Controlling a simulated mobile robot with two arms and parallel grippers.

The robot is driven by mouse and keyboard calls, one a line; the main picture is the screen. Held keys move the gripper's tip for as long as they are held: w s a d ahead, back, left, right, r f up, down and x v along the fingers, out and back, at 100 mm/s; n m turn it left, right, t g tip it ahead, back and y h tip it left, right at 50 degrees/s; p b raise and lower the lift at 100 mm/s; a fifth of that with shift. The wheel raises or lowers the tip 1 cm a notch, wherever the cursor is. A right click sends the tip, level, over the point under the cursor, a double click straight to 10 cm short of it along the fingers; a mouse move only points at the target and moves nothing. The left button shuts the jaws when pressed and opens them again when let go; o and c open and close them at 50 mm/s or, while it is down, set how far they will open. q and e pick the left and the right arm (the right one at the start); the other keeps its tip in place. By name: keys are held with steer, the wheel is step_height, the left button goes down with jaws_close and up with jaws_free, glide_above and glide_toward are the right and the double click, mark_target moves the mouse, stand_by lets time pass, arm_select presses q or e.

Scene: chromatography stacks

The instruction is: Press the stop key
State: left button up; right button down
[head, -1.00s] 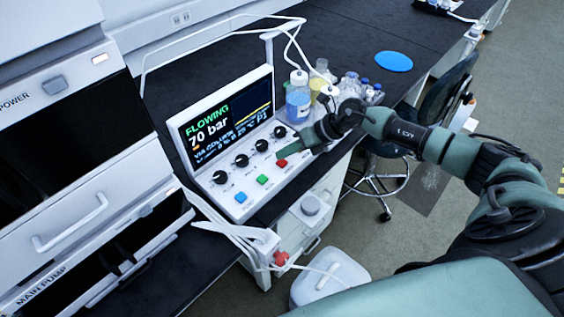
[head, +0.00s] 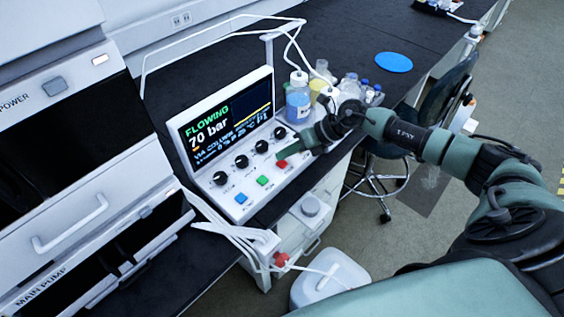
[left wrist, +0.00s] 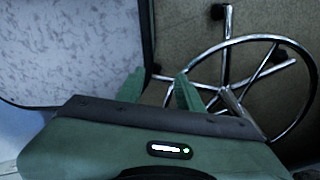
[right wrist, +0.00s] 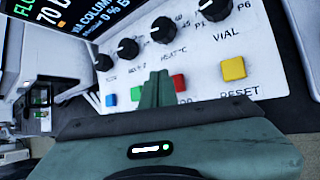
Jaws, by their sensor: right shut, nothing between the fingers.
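The control panel (head: 222,196) has a tilted screen (head: 232,118) reading "FLOWING" and "70 bar". A red key (head: 282,164), which appears to be the stop key, sits in its front row, right of a green key (head: 263,180) and a blue key (head: 241,198). My right gripper (head: 284,153) is shut and empty, its fingertips just above and beside the red key. The red key also shows in the right wrist view (right wrist: 180,83), immediately right of the fingers; its label is partly hidden. I cannot tell whether they touch. My left gripper (left wrist: 160,82) is open and empty.
Black knobs (head: 242,161) stand behind the keys. A yellow reset key (right wrist: 233,69) lies farther right, hidden by my arm in the head view. Bottles (head: 298,97) stand close beside the panel. A stool (head: 383,178) is below the bench edge.

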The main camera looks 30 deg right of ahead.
mark_target(285, 163)
stand_by(0.7)
steer(key=shift+f, duration=0.45)
steer(key=shift+f+b, duration=0.5)
steer(key=shift+b, duration=0.15)
stand_by(0.4)
stand_by(0.3)
steer(key=shift+r+p, duration=0.8)
steer(key=shift+r, duration=0.15)
step_height(285, 163, up, 5)
steer(key=p, duration=0.4)
